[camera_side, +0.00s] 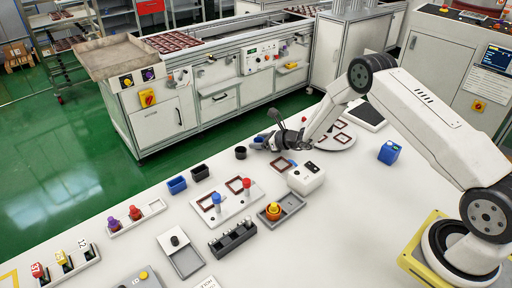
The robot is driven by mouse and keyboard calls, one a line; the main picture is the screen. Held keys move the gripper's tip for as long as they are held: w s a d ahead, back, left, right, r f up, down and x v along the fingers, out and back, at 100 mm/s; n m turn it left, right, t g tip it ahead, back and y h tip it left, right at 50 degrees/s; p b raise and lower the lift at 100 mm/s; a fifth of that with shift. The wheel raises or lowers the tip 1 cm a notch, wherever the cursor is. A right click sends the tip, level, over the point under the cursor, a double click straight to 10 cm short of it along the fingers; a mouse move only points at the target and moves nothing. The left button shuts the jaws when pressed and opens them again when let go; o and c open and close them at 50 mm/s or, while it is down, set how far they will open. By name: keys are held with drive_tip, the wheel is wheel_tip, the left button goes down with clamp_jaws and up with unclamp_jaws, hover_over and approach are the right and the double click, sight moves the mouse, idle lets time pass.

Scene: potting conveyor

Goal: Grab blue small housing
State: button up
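My gripper (266,141) hangs low over the far edge of the white table, left of a round white plate. Its fingers are small and dark here, so I cannot tell how far apart they are. A small blue piece (258,139) shows right at the fingertips; whether it is held is unclear. A small blue open-topped housing (177,185) sits on the table farther left, next to a similar black one (200,173), apart from my gripper. A larger blue box (389,152) stands on the right side of the table.
A small black round cup (240,153) stands just left of my gripper. Brown square frames lie on the round plate (338,142). A white box (306,179) and a white tray with blue and red knobs (236,212) stand nearer. The table's middle right is clear.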

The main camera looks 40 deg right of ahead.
drive_tip(key=c, duration=0.9)
drive_tip(key=shift+o, duration=0.2)
drive_tip(key=shift+r, duration=0.15)
drive_tip(key=shift+r, duration=0.8)
drive_tip(key=s+a+r, duration=0.1)
drive_tip(key=s+r, duration=1)
drive_tip(key=s, duration=0.3)
drive_tip(key=shift+r, duration=0.1)
drive_tip(key=shift+a, duration=0.1)
